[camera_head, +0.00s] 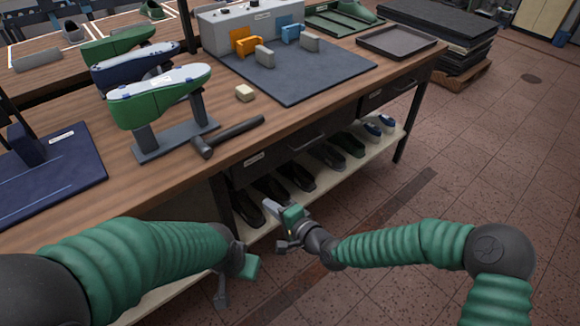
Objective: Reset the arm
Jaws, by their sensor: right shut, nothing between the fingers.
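My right gripper (290,218) is in front of the workbench, over the lower shelf in the picture. It is shut with nothing in it. My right arm reaches it from the lower right. My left gripper (240,264) is lower and to the left, partly hidden behind my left arm, and its fingers cannot be made out well. Both grippers appear apart from the bench (150,188) and its things. A green shoe last (155,98) stands on a grey stand (175,140) on the bench top, with a blue last (130,66) and another green last (115,45) behind it.
A dark mat (300,85) bears orange, blue and grey pieces. A black tray (395,41) is at the right. Several dark shoes line the lower shelf (375,150).

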